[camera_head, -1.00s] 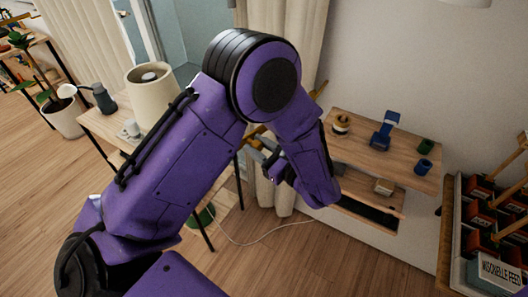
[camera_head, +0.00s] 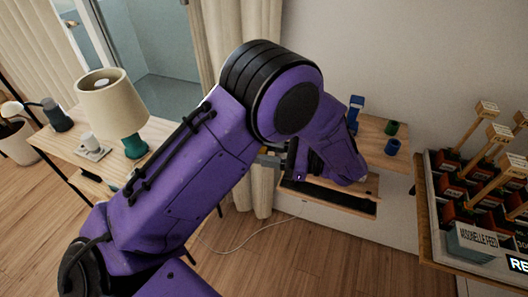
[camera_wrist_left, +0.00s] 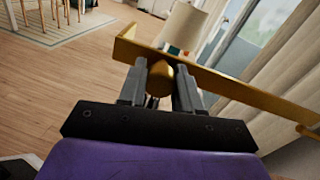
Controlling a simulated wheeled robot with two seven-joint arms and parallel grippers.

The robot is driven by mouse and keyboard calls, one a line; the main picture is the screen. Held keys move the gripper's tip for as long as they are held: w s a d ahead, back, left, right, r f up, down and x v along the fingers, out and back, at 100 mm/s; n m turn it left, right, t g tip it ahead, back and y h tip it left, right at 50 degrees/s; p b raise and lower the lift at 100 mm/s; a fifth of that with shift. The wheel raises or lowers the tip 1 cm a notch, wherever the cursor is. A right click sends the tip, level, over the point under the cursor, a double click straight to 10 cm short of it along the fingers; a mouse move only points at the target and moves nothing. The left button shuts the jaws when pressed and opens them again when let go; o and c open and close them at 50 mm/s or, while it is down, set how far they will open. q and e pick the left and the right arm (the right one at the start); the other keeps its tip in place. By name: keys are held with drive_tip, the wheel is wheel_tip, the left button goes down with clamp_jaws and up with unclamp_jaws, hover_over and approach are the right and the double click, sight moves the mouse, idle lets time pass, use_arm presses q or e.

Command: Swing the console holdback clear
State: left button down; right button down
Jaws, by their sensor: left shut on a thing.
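The holdback (camera_wrist_left: 235,86) is a long brass-coloured bar with a rounded knob (camera_wrist_left: 160,77), seen in the left wrist view crossing just beyond my fingers. My left gripper (camera_wrist_left: 160,88) is shut on the knob, with one grey finger on either side of it. The bar runs from upper left down to the right, in front of the cream curtain. In the head view my left gripper (camera_head: 272,160) is beside the curtain (camera_head: 243,110), left of the wall console (camera_head: 383,148); my purple arm hides part of the console and most of the holdback. My right gripper is not in view.
A side table (camera_head: 62,144) with a lamp (camera_head: 112,98) stands at left. Blue and green items sit on the console, which has a lower shelf (camera_head: 330,200). A cord (camera_head: 232,243) lies on the open floor.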

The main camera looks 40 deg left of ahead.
use_arm(q)
drive_tip(key=shift+d, duration=0.1)
drive_tip(key=c, duration=1.1)
unclamp_jaws()
drive_tip(key=o, duration=0.3)
drive_tip(key=shift+d, duration=0.1)
drive_tip(key=shift+w+d, duration=0.1)
drive_tip(key=shift+r, duration=0.1)
drive_tip(key=s+d+r+p, duration=0.2)
drive_tip(key=s+r, duration=0.2)
drive_tip(key=s+d+r+p, duration=0.3)
drive_tip(key=s+r, duration=0.1)
drive_tip(key=s+d+r+p, duration=0.2)
drive_tip(key=s+r, duration=0.2)
drive_tip(key=shift+d+r+p, duration=0.25)
drive_tip(key=shift+r+p, duration=0.1)
drive_tip(key=shift+r, duration=0.05)
